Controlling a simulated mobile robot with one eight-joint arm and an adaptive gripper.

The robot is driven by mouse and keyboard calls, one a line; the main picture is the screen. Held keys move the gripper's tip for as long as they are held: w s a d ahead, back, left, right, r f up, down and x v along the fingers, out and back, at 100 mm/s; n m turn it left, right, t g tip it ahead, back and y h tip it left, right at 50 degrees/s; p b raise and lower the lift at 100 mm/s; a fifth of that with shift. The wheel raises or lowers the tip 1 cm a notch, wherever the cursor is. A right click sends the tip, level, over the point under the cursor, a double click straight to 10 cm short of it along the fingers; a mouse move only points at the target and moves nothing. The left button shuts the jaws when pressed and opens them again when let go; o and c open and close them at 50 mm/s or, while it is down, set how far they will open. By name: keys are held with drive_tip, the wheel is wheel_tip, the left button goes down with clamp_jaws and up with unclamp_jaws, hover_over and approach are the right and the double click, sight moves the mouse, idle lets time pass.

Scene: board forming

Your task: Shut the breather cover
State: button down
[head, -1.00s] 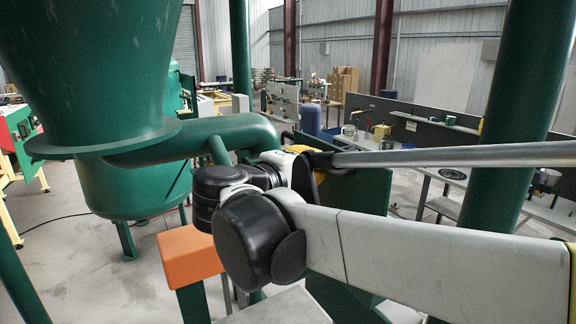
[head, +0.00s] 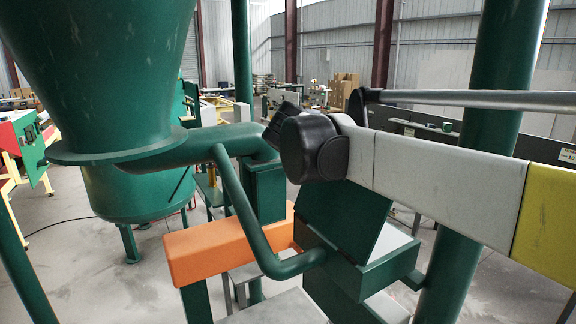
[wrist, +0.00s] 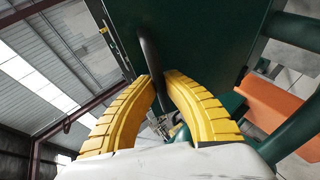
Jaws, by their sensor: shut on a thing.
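The breather cover is a dark green flat panel (head: 345,218), standing tilted over a green box (head: 385,272) in the head view. It also fills the upper middle of the wrist view (wrist: 205,40). A dark bar-like handle (wrist: 149,55) runs along the cover. My gripper (wrist: 160,90), with ribbed yellow fingers, is shut on this handle, one finger on each side. In the head view my gripper is hidden behind my arm and the cover. The cover stands at an angle to the box, open.
An orange beam (head: 230,246) lies left of the box. A bent green pipe (head: 245,215) runs close in front of it. A large green hopper (head: 105,75) stands at left and a thick green column (head: 480,170) at right.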

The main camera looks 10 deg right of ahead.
drive_tip(key=w+d+f+g+y+b, duration=0.1)
drive_tip(key=d+f+y, duration=0.1)
drive_tip(key=d+f, duration=0.2)
drive_tip(key=w+d+f+m+g+y+b, duration=0.1)
drive_tip(key=w+d+f+y, duration=0.1)
drive_tip(key=d+f, duration=0.3)
drive_tip(key=w+d+f+m+g+y+b, duration=0.1)
drive_tip(key=w+d+f+y+b, duration=0.1)
drive_tip(key=d+f, duration=0.3)
drive_tip(key=shift+d+y, duration=0.6)
drive_tip(key=shift+y, duration=0.3)
drive_tip(key=shift+d+f+b, duration=0.15)
drive_tip(key=shift+f+b, duration=0.15)
drive_tip(key=shift+f, duration=0.35)
drive_tip(key=c, duration=1.4)
unclamp_jaws()
drive_tip(key=shift+d, duration=0.1)
drive_tip(key=shift+c, duration=0.2)
drive_tip(key=shift+r, duration=0.1)
drive_tip(key=v, duration=1.2)
drive_tip(key=shift+w, duration=0.2)
